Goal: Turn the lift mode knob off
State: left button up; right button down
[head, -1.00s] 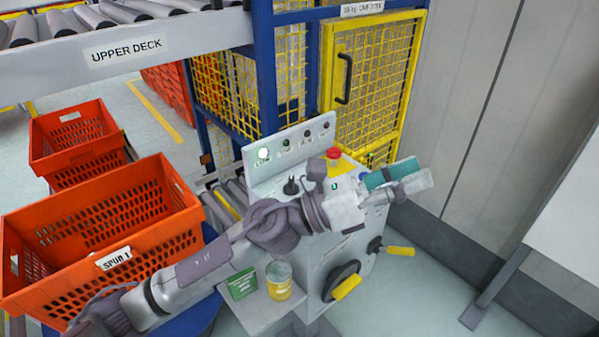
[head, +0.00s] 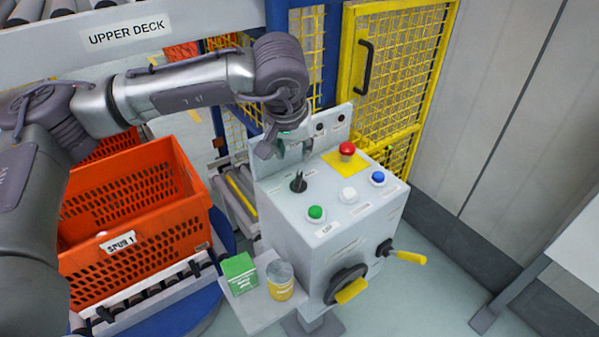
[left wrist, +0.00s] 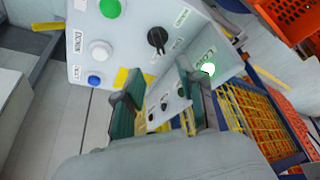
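The black lift mode knob (head: 298,181) stands on the left part of the grey control console's top. It also shows in the left wrist view (left wrist: 157,38), just beyond the fingertips. My left gripper (head: 291,151) hangs behind and above the knob, near the console's upright lamp panel, partly hidden by its own wrist. In the left wrist view, my left gripper's (left wrist: 157,78) two teal-padded fingers are apart with nothing held between them. The knob looks clear of both fingers. Its label is too small to read surely. My right gripper is not in view.
Green (head: 316,213), white (head: 348,195) and blue (head: 377,178) buttons and a red emergency stop (head: 347,149) share the console top. A lit white lamp (left wrist: 208,69) shows on the panel. An orange tote (head: 140,230) stands left. A yellow mesh gate (head: 400,90) is behind.

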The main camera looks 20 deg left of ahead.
aim_at(298, 177)
pick_arm(q)
jog(key=p+x, duration=0.3)
jog(key=x, duration=0.9)
jog(key=shift+s, duration=0.1)
grip_shut()
